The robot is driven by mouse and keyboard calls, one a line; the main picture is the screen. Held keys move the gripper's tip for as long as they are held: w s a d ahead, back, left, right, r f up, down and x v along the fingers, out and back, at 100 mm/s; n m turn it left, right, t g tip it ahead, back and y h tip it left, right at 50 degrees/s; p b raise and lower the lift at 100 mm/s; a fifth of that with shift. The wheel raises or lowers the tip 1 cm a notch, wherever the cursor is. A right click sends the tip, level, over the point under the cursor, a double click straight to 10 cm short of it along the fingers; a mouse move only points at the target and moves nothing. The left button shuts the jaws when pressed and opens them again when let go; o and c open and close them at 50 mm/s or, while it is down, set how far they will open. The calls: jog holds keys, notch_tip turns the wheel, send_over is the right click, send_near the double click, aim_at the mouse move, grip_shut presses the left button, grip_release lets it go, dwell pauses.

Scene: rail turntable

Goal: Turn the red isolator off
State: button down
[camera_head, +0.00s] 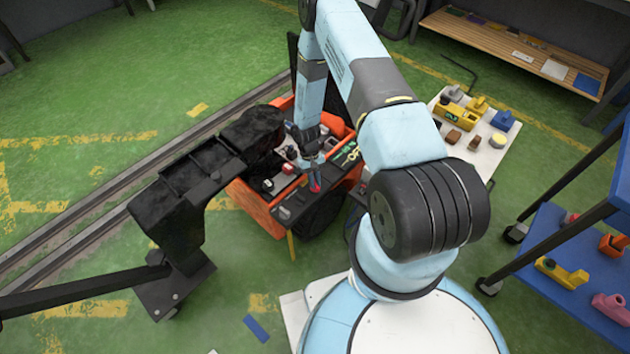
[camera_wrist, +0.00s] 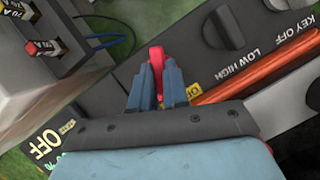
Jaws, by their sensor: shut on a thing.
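The red isolator (camera_wrist: 156,57) shows in the wrist view as a red handle standing between the two blue-grey fingers of my gripper (camera_wrist: 158,84). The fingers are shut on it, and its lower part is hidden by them. In the head view the red isolator (camera_head: 315,185) is a small red spot on the dark panel of the orange cart (camera_head: 262,214), with my gripper (camera_head: 313,172) right at it. Yellow label marks lie beside the handle in the wrist view.
In the wrist view a black knob (camera_wrist: 222,28) sits on the dark panel, near orange rods (camera_wrist: 255,82). A box with red-tipped parts (camera_wrist: 42,47) is at the upper left. In the head view a black arm-like post (camera_head: 205,190) stands left of the cart, and a white table (camera_head: 478,158) right.

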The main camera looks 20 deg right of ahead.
jog(key=n+h, duration=0.1)
jog(key=n, duration=0.3)
jog(key=shift+w+a+n+t+h, duration=0.1)
jog(key=shift+a+n+t+h, duration=0.05)
jog(key=shift+n+t+h, duration=0.25)
dwell(0.4)
jog(key=c, duration=1.1)
grip_release()
jog(key=v, duration=1.3)
jog(key=shift+w+a+r, duration=0.1)
jog(key=shift+a+r, duration=0.05)
jog(key=shift+r, duration=0.15)
